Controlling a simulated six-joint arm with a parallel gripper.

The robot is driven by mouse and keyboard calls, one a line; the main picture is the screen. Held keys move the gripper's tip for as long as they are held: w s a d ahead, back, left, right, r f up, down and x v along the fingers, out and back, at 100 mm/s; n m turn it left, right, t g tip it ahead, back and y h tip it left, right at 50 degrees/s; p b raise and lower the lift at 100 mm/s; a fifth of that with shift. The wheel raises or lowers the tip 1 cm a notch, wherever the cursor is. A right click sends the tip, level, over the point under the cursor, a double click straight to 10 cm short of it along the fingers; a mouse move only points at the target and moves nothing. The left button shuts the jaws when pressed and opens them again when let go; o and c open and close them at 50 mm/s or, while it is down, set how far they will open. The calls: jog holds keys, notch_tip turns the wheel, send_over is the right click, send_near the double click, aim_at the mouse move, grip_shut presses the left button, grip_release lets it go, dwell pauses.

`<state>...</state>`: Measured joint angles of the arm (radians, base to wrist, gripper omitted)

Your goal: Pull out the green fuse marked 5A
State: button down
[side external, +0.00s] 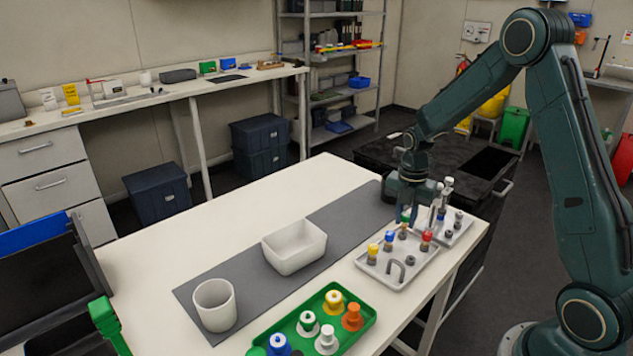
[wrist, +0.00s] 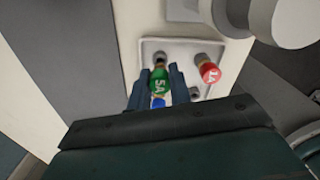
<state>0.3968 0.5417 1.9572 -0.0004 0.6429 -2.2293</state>
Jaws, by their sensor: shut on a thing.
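The green fuse marked 5A (wrist: 159,80) sits between the two fingers of my gripper (wrist: 159,85) in the wrist view, its label facing the camera. My gripper is shut on it, over the white fuse tray (side external: 412,268). In the side view my gripper (side external: 407,212) points down at the back of that tray, and only a little green shows below it. Whether the fuse still sits in its socket cannot be told. A red fuse marked 1A (wrist: 209,73) stands to the right, apart from my fingers. A blue-topped fuse (wrist: 158,102) shows just below the green one.
A second small tray (side external: 456,236) adjoins at right. A white bin (side external: 294,247), a white cup (side external: 215,305) and a green tray (side external: 364,322) stand leftward and in front.

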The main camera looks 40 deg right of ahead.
aim_at(406, 214)
jog(key=shift+r, duration=0.35)
dwell(0.4)
jog(key=shift+r, duration=1.35)
